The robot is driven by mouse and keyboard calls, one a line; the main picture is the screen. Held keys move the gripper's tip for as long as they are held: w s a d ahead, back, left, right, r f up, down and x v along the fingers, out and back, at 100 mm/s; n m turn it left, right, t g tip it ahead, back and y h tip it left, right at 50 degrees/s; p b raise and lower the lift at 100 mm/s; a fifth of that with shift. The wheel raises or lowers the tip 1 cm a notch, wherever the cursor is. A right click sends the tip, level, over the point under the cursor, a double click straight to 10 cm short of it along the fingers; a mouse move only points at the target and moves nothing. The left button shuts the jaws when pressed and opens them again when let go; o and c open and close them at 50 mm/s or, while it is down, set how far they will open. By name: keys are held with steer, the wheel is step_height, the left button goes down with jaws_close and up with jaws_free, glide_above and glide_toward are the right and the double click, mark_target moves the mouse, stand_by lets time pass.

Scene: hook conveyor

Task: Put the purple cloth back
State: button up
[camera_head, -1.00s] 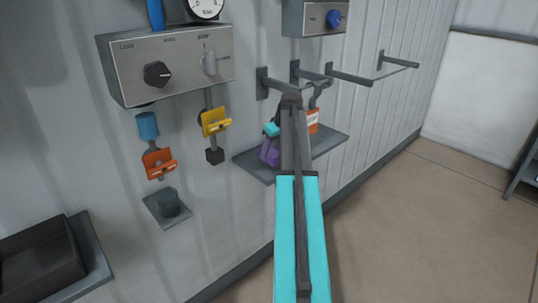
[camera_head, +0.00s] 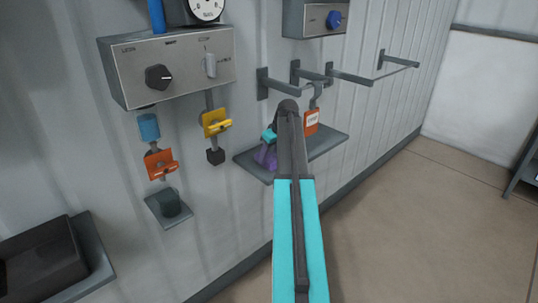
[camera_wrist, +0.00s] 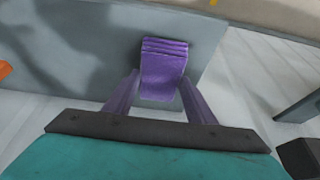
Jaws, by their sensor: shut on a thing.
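The purple cloth (camera_wrist: 164,62) is a folded strip in the middle of the wrist view, over the grey shelf (camera_wrist: 85,60). My gripper (camera_wrist: 160,78) has its two purple fingers on either side of the cloth and is shut on it. In the head view the gripper (camera_head: 266,154) is a small purple and teal patch above the wall shelf (camera_head: 325,143), left of my dark arm link. There I cannot tell cloth from fingers. Whether the cloth touches the shelf is unclear.
An orange tag (camera_head: 311,121) hangs from a hook right beside my arm. Wall rails (camera_head: 350,77) stick out above. Left are a control box (camera_head: 190,70), a yellow clip (camera_head: 215,122), an orange clip (camera_head: 160,163) and a dark bin (camera_head: 40,262).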

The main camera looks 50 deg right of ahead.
steer(key=shift+f, duration=0.2)
steer(key=o, duration=0.9)
steer(key=shift+f, duration=0.1)
steer(key=shift+o, duration=0.2)
steer(key=b+v, duration=0.2)
steer(key=v, duration=1)
stand_by(0.5)
